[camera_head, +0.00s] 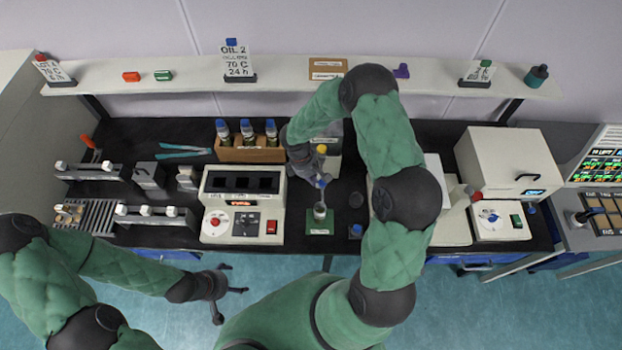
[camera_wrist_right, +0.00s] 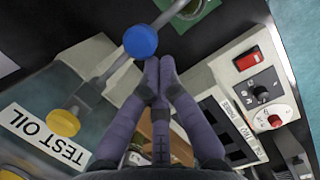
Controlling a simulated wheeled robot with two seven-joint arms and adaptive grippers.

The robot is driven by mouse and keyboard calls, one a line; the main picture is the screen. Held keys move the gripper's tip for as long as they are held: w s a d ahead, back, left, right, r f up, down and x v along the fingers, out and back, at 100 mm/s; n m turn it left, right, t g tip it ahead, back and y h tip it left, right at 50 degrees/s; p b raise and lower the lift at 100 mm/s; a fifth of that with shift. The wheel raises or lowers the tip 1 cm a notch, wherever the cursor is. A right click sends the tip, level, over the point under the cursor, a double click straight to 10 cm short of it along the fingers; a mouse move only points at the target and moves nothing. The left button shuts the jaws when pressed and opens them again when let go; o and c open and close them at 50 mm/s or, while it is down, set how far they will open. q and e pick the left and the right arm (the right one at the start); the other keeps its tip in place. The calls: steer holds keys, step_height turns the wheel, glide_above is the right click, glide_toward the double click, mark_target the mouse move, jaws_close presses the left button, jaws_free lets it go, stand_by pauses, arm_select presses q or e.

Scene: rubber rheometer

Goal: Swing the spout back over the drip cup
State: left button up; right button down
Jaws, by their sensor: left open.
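The test oil dispenser (camera_wrist_right: 25,105) has a yellow cap (camera_head: 321,149) and a grey spout with a blue knob (camera_head: 322,183); the knob is large in the right wrist view (camera_wrist_right: 140,40). The spout (camera_wrist_right: 165,18) runs from the knob toward the drip cup (camera_head: 320,212), and its end appears at or over the cup. The cup stands on a green base. My right gripper (camera_wrist_right: 157,68) has its purple fingertips together beside the blue knob, with nothing visible between them; contact is unclear. My left gripper (camera_head: 228,290) is open and empty, in front of the bench.
A grey instrument (camera_head: 242,205) with dials stands left of the cup. A wooden rack (camera_head: 250,150) of blue-capped bottles is behind it. Small dark items (camera_head: 355,231) lie right of the cup. A white machine (camera_head: 508,165) stands further right. A shelf (camera_head: 200,75) runs above the bench.

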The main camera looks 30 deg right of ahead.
steer(key=shift+s+d, duration=0.1)
steer(key=shift+s, duration=0.05)
steer(key=shift+s+d+f+n+b, duration=0.1)
steer(key=shift+s+d+n+b, duration=0.6)
steer(key=shift+n, duration=0.3)
steer(key=s+d+n+t+b, duration=0.1)
steer(key=d+n+t+b, duration=0.1)
steer(key=d+n, duration=0.6)
steer(key=shift+s+d+h, duration=0.3)
steer(key=shift+s+d, duration=0.1)
steer(key=shift+d, duration=0.15)
